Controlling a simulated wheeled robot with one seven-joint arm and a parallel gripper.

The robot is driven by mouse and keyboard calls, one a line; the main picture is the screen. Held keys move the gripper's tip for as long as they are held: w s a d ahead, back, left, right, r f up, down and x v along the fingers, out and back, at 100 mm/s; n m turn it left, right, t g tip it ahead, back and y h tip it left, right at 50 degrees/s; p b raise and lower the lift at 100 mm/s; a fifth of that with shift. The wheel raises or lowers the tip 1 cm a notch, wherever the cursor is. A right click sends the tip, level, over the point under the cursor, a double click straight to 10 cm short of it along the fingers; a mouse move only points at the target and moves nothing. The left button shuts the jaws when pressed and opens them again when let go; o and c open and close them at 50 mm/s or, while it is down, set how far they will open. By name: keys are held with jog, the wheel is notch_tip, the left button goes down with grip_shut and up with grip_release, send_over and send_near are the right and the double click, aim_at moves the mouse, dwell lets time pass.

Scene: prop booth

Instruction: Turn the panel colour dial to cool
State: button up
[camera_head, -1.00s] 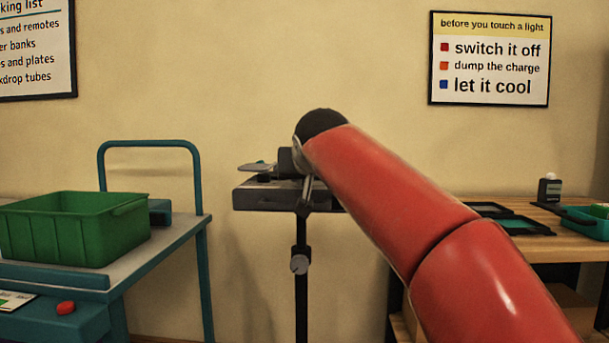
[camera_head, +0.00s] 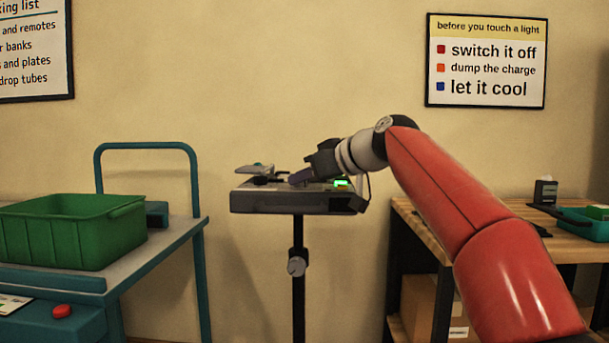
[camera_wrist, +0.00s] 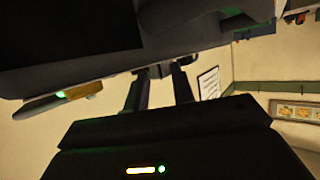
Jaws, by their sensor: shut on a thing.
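The panel (camera_head: 290,202) is a flat grey-black box lying on top of a black stand, with a lit green display (camera_head: 341,184) near its right end. My gripper (camera_head: 298,178) reaches down onto the panel's top from the right, left of the display. In the wrist view my gripper's two dark fingers (camera_wrist: 158,74) have their tips at a small dark knob, the dial (camera_wrist: 153,71), on the panel's underlit edge. The fingers are shut on it. The dial's marks and pointer cannot be read, and the head view hides the dial behind the fingers.
A green crate (camera_head: 72,238) stands on a teal cart (camera_head: 180,240) at left, with a red button (camera_head: 62,311) in front. A wooden bench (camera_head: 550,238) with a teal tray (camera_head: 580,228) is at right. A thin stand pole (camera_head: 298,240) holds the panel up.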

jog(key=n+g+y+p, duration=0.2)
jog(key=shift+w+d+r+n+g, duration=0.15)
jog(key=shift+w+n+g, duration=0.05)
jog(key=shift+n+g, duration=0.2)
jog(key=shift+n+g+p, duration=0.5)
jog(key=shift+g+p, duration=0.1)
jog(key=shift+p, duration=0.1)
jog(key=shift+f, duration=0.2)
jog(key=o, duration=1)
jog(key=v, duration=0.7)
jog(key=shift+d, duration=0.4)
